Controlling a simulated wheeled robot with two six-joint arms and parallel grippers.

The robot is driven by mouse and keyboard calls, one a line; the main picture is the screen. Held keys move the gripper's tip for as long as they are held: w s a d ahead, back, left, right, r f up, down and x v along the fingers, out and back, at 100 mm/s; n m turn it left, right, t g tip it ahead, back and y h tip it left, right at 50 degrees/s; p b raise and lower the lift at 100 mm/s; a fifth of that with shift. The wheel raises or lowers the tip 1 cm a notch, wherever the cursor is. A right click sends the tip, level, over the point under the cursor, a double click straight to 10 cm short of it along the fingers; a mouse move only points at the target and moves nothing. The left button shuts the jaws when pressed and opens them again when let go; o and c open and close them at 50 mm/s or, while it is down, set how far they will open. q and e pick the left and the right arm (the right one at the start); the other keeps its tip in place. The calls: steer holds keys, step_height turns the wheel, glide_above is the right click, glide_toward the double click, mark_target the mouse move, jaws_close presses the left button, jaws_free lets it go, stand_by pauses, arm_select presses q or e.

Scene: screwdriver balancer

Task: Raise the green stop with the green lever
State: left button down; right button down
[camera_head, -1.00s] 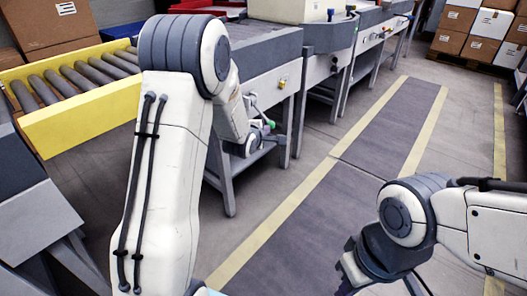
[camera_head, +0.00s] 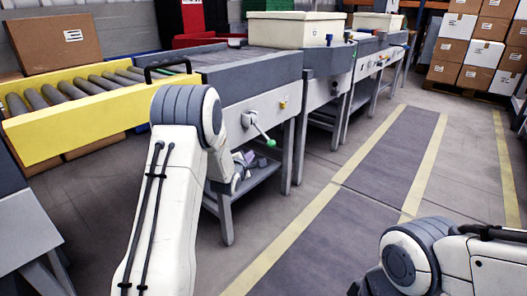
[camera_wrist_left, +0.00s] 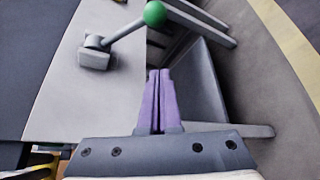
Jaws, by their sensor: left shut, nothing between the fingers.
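The green lever is a grey rod with a green ball knob (camera_head: 271,142). Its pivot (camera_head: 248,118) is on the front of the grey conveyor table, and the rod slopes down to the right. In the left wrist view the knob (camera_wrist_left: 155,13) is at the top and the pivot block (camera_wrist_left: 95,52) is at upper left. My left gripper (camera_head: 243,157) is below and left of the knob, partly hidden by my arm. Its purple fingers (camera_wrist_left: 160,78) are shut and empty, apart from the lever. I cannot make out the green stop. My right gripper is out of view.
A yellow-sided roller conveyor (camera_head: 90,118) meets the grey table (camera_head: 262,92) at the left. A table leg (camera_head: 287,158) and low shelf (camera_head: 262,178) are near my left gripper. The floor lane (camera_head: 370,190) is clear.

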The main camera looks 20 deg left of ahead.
mark_target(261, 131)
arm_select(q)
steer(key=w+d+b, duration=0.2)
steer(key=w+b, duration=0.2)
steer(key=w, duration=0.2)
steer(key=shift+w+d+b, duration=0.3)
steer(key=shift+w+d, duration=0.05)
steer(key=shift+w, duration=0.05)
